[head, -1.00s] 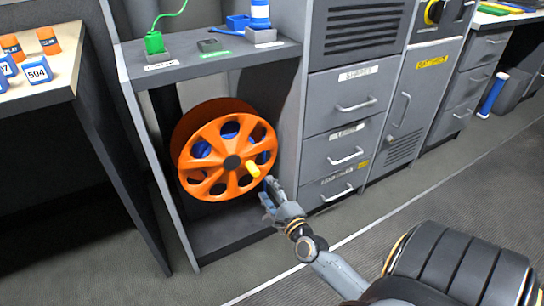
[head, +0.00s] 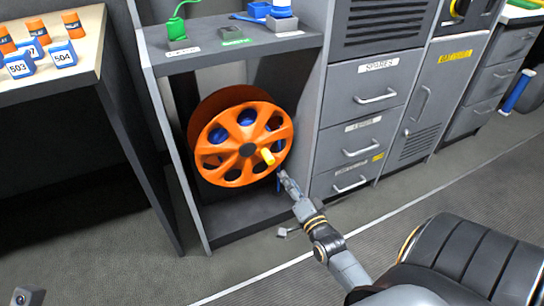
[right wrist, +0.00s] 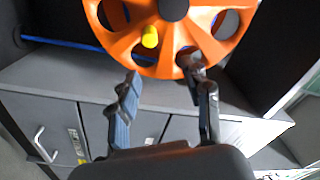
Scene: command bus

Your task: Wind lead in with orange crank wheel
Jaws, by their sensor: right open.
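The orange crank wheel (head: 222,165) stands upright on its reel in the open bay of the grey cabinet. Its yellow crank handle (head: 267,156) sticks out at the right of the hub, toward me. Blue lead (head: 219,135) shows through the wheel's holes. My right gripper (head: 284,182) is just below and right of the handle, apart from it. In the right wrist view its two fingers (right wrist: 160,84) are spread and empty, with the yellow handle (right wrist: 150,37) beyond the tips, between them. The right fingertip is close to the wheel rim; contact cannot be told.
The cabinet shelf (head: 205,57) above the wheel holds a green plug and blue parts. Grey drawers (head: 359,144) stand close on the right. A table (head: 88,78) with numbered blue blocks is at the left. The floor (head: 130,265) in front is clear.

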